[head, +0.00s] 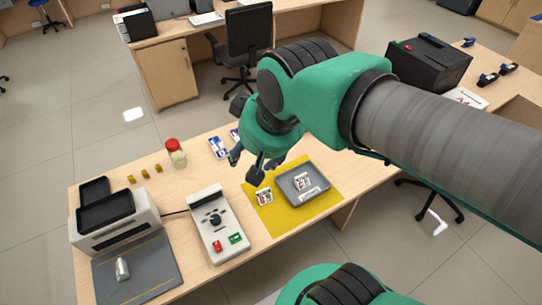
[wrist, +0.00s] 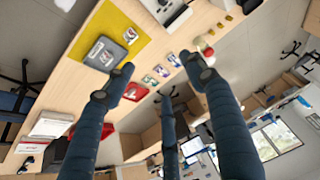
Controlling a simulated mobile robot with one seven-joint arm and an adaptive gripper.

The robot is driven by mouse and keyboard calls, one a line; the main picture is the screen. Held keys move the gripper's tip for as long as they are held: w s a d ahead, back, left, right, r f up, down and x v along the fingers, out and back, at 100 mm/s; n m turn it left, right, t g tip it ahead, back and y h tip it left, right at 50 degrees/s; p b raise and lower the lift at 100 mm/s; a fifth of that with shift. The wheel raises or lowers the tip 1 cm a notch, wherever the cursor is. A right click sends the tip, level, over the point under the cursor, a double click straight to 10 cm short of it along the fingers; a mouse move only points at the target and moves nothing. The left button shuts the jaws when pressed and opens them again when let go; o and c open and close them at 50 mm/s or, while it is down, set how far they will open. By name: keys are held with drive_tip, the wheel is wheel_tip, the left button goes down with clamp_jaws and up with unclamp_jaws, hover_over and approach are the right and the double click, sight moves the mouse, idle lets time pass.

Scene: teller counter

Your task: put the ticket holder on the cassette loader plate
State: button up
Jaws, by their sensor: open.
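Two small white upright pieces with dark and red print look like ticket holders. One ticket holder (head: 264,197) stands on the yellow mat, left of a grey plate (head: 287,181); the other white piece (head: 302,181) is on that plate. The plate has a pale label on its front, too small to read, and looks like the cassette loader plate. The wrist view also shows the ticket holder (wrist: 130,35) and the plate (wrist: 90,62). My gripper (head: 254,165) is open and empty, above the counter just behind the mat. Its spread fingers (wrist: 158,70) show in the wrist view.
The yellow mat (head: 260,220) lies on the wooden counter. A white keypad console (head: 217,225) stands left of it. Further left are a machine with black trays (head: 110,218) and a dark pad (head: 150,278). A red-lidded jar (head: 175,154) and small cards (head: 218,147) stand behind.

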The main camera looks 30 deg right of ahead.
drive_tip(key=s, duration=0.1)
drive_tip(key=s+d, duration=0.2)
drive_tip(key=shift+s+d+r, duration=0.15)
drive_tip(key=shift+s+d, duration=0.1)
drive_tip(key=shift+s, duration=0.15)
